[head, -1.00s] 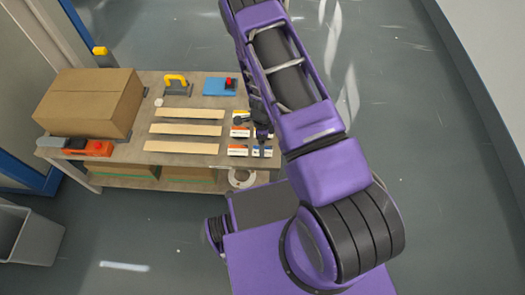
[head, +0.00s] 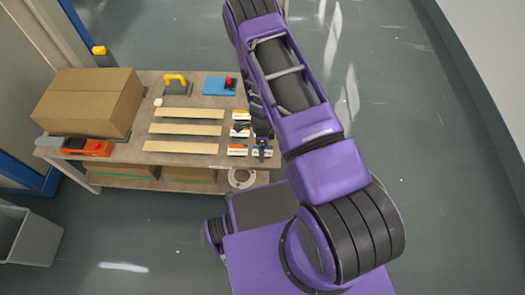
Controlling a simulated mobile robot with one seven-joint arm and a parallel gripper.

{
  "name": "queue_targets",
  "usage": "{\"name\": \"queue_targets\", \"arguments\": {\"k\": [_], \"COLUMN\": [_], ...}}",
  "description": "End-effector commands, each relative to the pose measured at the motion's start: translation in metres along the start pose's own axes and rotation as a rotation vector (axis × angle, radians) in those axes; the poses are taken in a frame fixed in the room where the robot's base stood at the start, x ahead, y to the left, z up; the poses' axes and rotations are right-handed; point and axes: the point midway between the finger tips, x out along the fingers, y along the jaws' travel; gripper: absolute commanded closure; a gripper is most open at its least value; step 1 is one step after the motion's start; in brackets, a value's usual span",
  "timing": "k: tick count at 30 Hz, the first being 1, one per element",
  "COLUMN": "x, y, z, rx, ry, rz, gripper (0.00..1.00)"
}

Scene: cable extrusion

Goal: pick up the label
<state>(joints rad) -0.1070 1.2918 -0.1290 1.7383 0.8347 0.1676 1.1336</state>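Several small labels, white with orange, black or blue parts, lie on the right end of the workbench in the head view. One label (head: 240,115) is at the back, one (head: 240,130) in the middle and one (head: 237,150) at the front, left of my gripper. A white and blue label (head: 270,153) shows around the fingertips at the front right. My gripper (head: 262,152) points down over this label, and it covers part of it. I cannot tell whether it touches the label or whether the fingers are open. My arm hides the bench's right edge behind it.
The workbench (head: 185,160) also carries a cardboard box (head: 88,100), an orange tool (head: 97,147), three wooden strips (head: 185,130), a yellow-handled tool (head: 176,82) and a blue block with a red button (head: 219,86). A grey bin (head: 25,235) stands at the lower left.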

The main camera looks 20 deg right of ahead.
Motion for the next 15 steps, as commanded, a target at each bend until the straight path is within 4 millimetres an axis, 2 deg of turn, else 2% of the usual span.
{"name": "queue_targets", "arguments": {"k": [13,14,15], "x": [0.0017,0.0017,0.0017], "y": [0.0,0.0,-0.0001], "z": [0.0,0.0,0.0], "rx": [0.0,0.0,0.0], "ry": [0.0,0.0,0.0], "rz": [0.0,0.0,0.0], "gripper": [0.05,0.07,0.14]}}
